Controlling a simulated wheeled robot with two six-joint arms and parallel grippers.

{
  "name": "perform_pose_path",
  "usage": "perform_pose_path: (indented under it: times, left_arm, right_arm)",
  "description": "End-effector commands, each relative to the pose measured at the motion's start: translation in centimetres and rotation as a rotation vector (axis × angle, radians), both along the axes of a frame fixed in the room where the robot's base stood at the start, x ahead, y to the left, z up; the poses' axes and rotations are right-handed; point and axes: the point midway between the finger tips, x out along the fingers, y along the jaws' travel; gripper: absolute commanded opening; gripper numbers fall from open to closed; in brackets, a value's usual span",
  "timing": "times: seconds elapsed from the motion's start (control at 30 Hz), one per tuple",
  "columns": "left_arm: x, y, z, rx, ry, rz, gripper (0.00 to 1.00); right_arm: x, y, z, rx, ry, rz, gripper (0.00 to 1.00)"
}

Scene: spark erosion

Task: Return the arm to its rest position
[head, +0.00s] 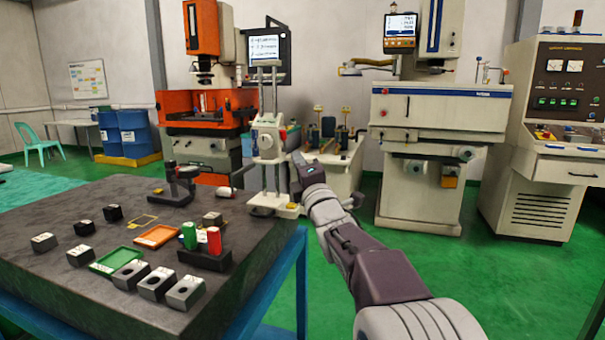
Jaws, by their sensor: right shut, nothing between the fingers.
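My right arm (355,245) comes in from the lower right and reaches forward, past the right side of the dark bench. My right gripper (297,172) is at its far end, close to the bench's back right corner in the picture. It is shut and holds nothing that I can see. It appears beside a white upright stand with two posts (266,145); I cannot tell how far apart they are. My left gripper is not in view.
The dark bench top (60,290) bears a green tray (112,268), an orange tray (158,240), several metal blocks, and a black holder (205,260) with a green and a red cylinder. Machines stand behind. Green floor (500,290) is free at the right.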

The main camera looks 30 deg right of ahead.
Motion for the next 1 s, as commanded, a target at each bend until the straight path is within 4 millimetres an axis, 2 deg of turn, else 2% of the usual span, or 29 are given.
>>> perform_pose_path:
  times: [0.1, 0.2, 0.53, 0.63, 0.67, 0.73, 0.77, 0.8, 0.83, 0.93, 1.0]
  left_arm:
    - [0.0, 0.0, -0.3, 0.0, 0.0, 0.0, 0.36]
    - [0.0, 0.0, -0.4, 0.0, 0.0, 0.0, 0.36]
    - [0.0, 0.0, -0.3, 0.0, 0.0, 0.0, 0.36]
    - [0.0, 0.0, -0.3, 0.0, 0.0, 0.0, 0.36]
    - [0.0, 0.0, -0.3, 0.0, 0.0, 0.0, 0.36]
    - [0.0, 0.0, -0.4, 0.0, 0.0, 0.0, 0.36]
    - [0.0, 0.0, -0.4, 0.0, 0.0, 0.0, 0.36]
    - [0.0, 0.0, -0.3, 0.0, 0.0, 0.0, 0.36]
    - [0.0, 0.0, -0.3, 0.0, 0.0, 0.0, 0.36]
    - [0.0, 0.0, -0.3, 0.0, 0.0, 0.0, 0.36]
    - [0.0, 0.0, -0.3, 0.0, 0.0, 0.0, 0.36]
  right_arm:
    - [-1.8, 0.4, -0.5, 0.001, -0.002, -0.001, 0.0]
    - [-2.6, 0.6, -0.7, 0.001, -0.001, -0.001, 0.0]
    - [-2.8, 0.7, -0.8, 0.001, -0.001, -0.001, 0.0]
    - [-2.3, 0.9, -2.3, 0.058, 0.031, 0.013, 0.0]
    - [-2.0, 1.0, -3.5, 0.107, 0.057, 0.022, 0.0]
    - [-1.2, 1.8, -8.0, 0.281, 0.15, 0.046, 0.0]
    - [-1.0, 2.3, -10.6, 0.377, 0.202, 0.052, 0.0]
    - [-0.9, 3.2, -14.2, 0.515, 0.276, 0.055, 0.0]
    - [-1.1, 4.0, -17.0, 0.619, 0.334, 0.049, 0.0]
    - [-3.0, 6.9, -25.7, 0.945, 0.515, -0.012, 0.0]
    - [-5.3, 9.1, -31.1, 1.145, 0.631, -0.092, 0.0]
